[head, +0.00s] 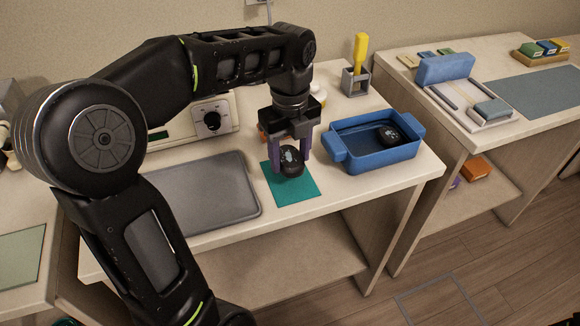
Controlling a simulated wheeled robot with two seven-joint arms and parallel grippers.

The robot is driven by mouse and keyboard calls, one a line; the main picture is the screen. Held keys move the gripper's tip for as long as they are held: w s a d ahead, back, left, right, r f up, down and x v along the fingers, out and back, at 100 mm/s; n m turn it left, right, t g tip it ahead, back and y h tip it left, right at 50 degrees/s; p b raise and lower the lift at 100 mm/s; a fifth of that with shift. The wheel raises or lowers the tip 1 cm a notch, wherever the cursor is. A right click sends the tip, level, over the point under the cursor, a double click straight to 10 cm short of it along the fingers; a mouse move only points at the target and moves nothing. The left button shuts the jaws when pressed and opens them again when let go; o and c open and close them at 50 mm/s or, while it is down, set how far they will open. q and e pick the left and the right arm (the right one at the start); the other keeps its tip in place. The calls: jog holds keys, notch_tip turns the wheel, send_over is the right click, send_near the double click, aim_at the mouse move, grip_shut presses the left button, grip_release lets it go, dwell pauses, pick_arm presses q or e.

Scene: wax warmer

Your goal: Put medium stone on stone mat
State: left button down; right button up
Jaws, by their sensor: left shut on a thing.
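A black stone (291,162) with a pale mark is between the purple fingers of my left gripper (290,165), which is shut on it. The gripper points down over the teal mat (304,191) on the table. The stone is over the mat's back part; I cannot tell whether it touches the mat. Another black stone (391,136) lies in the blue tub (347,153) to the right. My right gripper is not in view.
A grey tray (200,190) lies left of the mat, with a cream warmer with a dark knob (212,121) behind it. A grey holder with a yellow-handled tool (357,76) stands at the back. A second table (520,118) is at the right.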

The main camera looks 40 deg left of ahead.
aim_at(290, 168)
pick_arm(q)
jog(key=shift+f, duration=1.85)
jog(key=shift+f, duration=0.15)
jog(key=c, duration=0.6)
grip_release()
jog(key=shift+o, duration=0.2)
